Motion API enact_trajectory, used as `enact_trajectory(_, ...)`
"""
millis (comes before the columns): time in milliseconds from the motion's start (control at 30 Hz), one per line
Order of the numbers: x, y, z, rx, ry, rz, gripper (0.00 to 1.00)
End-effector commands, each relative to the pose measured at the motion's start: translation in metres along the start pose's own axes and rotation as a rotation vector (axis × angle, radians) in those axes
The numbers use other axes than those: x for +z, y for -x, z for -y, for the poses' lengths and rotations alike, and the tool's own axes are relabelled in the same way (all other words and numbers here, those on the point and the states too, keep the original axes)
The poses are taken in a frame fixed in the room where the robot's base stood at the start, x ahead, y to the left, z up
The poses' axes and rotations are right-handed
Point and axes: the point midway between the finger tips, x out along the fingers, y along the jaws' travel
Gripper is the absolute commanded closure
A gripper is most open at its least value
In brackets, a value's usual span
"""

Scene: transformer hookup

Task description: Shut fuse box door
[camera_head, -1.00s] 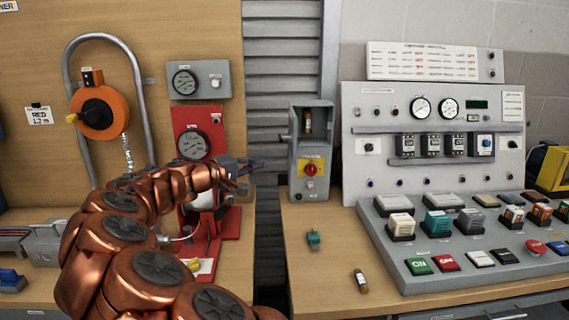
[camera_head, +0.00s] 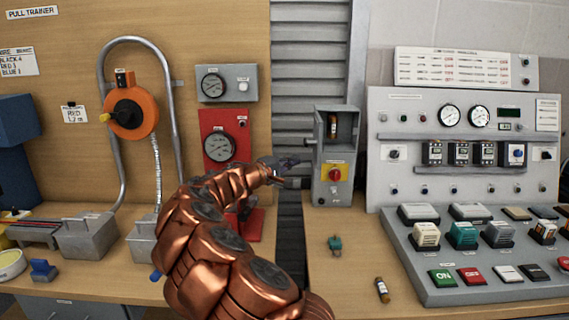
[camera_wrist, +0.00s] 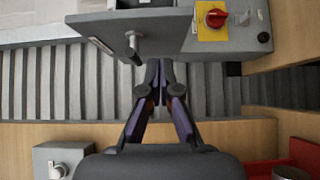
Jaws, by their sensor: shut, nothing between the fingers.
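The grey fuse box (camera_head: 344,191) stands at the left end of the right bench in the head view. Its front is open and a fuse (camera_head: 333,126) shows inside. A red rotary switch on a yellow plate (camera_head: 336,174) is below the opening. In the wrist view, the box door (camera_wrist: 165,28) shows as a grey panel swung out, with a handle (camera_wrist: 133,41) on it. My gripper (camera_head: 296,162) is just left of the box. In the wrist view its fingertips (camera_wrist: 160,64) are together and empty, close to the door's edge; contact cannot be told.
A loose fuse (camera_head: 382,290) and a small teal part (camera_head: 335,244) lie on the right bench. The control panel (camera_head: 460,180) stands to the right. A red gauge stand (camera_head: 222,125) is behind my arm. A gap with grey slats separates the benches.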

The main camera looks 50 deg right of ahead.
Motion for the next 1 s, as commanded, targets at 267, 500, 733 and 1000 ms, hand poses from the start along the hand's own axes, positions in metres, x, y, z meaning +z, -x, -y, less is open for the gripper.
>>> enact_trajectory(267, 0.015, -0.029, -0.002, 0.003, 0.002, 0.006, 1.00)
enact_trajectory(500, 0.028, -0.042, -0.001, 0.002, 0.002, 0.004, 1.00)
enact_trajectory(733, 0.030, -0.043, 0.000, 0.001, 0.001, 0.002, 1.00)
enact_trajectory(1000, 0.030, -0.044, 0.001, 0.001, 0.001, 0.001, 1.00)
